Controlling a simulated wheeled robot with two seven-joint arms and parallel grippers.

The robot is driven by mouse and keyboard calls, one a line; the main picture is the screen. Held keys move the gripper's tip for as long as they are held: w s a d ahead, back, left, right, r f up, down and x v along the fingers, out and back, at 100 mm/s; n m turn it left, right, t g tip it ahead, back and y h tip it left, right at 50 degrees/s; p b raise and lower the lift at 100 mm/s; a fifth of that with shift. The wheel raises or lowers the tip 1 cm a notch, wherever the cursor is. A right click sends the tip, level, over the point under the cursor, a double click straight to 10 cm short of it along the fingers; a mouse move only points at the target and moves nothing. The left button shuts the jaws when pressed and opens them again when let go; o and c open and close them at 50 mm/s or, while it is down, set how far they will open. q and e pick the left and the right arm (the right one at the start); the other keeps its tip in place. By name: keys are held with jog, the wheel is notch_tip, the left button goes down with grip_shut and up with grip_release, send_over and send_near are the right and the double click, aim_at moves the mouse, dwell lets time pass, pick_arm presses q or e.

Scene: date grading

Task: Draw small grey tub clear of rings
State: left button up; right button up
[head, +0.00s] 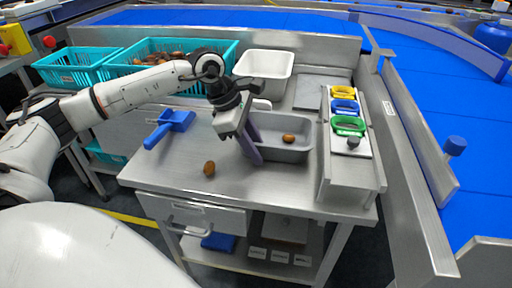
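The small grey tub (294,155) sits on the steel table, with one brown date (289,138) inside. Its right end is close to the stand that holds the yellow ring (342,92), blue ring (345,106) and green ring (347,126). My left gripper (256,157) points down at the tub's left end and covers part of it. Its fingers overlap in this view, so I cannot tell whether they are open or grip the tub's wall. My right gripper is not in view.
A white bin (264,67) stands behind, with turquoise crates (213,72) at the back left. The front of the table is mostly clear.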

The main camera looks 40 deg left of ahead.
pick_arm(q)
jog(key=shift+r, duration=0.1)
jog(key=v, duration=1)
jog(key=shift+p, duration=0.4)
